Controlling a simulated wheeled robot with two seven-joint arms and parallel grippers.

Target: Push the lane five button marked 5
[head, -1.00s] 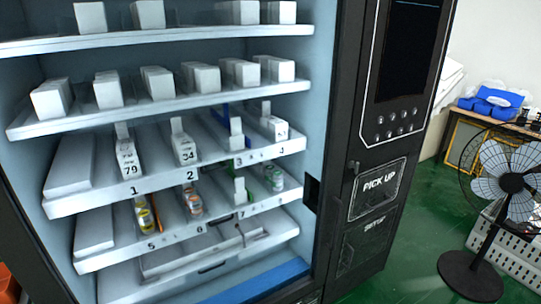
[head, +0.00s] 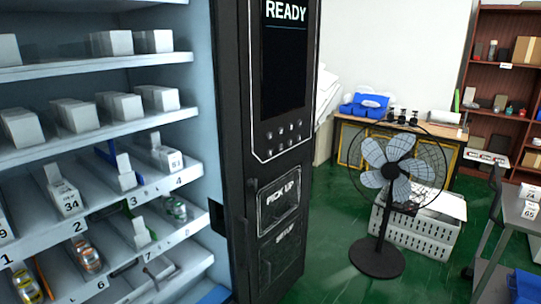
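The black vending machine (head: 232,150) stands at the left of the head view. Its dark screen (head: 285,60) reads READY at the top. Below the screen is a small keypad (head: 275,138) with two rows of round buttons. Their markings are too small to read, so I cannot tell which is 5. Lane labels 2, 3 and 4 show on one shelf edge (head: 130,200); labels 6 and 7 show on the shelf below. Neither of my grippers is in view.
A PICK UP flap (head: 279,200) is below the keypad. A black standing fan (head: 390,170) stands right of the machine, before white crates (head: 418,225) and a table with blue bins. Green floor (head: 330,240) between machine and fan is clear. Shelving and a grey table are at the right.

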